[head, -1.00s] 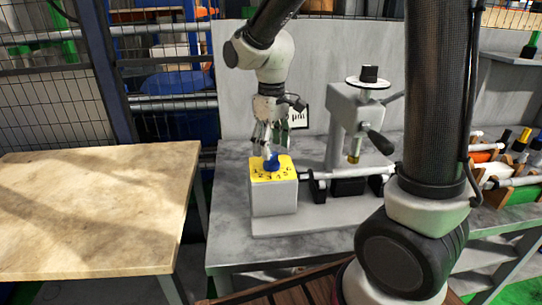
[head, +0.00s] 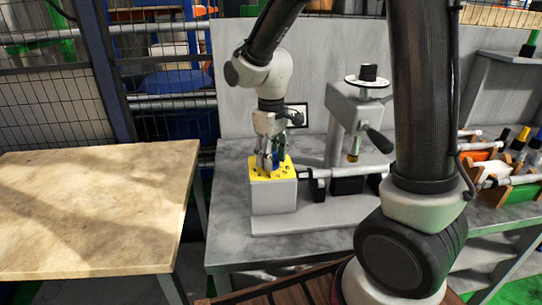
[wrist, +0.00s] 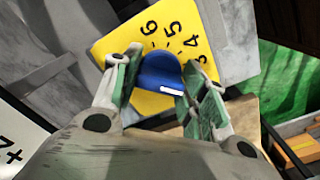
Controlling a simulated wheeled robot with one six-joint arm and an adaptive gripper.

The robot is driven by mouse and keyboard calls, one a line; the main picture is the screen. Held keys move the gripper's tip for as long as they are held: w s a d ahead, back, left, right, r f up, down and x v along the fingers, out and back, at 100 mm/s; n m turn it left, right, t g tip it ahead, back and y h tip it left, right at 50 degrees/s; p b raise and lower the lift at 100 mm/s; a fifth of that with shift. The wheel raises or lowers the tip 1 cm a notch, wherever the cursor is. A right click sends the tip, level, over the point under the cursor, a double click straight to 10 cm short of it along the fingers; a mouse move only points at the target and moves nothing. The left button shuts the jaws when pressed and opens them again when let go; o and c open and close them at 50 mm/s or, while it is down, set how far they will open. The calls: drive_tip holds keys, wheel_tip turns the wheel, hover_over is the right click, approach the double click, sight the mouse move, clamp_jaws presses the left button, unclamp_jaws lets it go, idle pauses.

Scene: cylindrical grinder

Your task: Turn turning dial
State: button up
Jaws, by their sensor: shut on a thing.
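The blue turning dial (wrist: 158,70) sits on a yellow plate (wrist: 112,45) marked with black numbers, among them 4, 5 and 6. A white mark shows on the dial's side nearest the wrist camera. My gripper (wrist: 162,62) points down with one finger on each side of the dial and is shut on it. In the head view my gripper (head: 271,163) is at the yellow top of the grey box (head: 274,197); the fingers mostly hide the dial there.
The grinder (head: 345,125) with its black-knobbed lever stands right of the box on a grey bench (head: 228,165). Bins of tools (head: 510,190) stand further right. A wooden table (head: 90,210) at the left is bare.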

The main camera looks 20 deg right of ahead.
drive_tip(key=shift+n, duration=2.8)
drive_tip(key=o, duration=1)
drive_tip(key=shift+r, duration=0.15)
wheel_tip(320, 180, up, 12)
drive_tip(key=shift+f, duration=0.1)
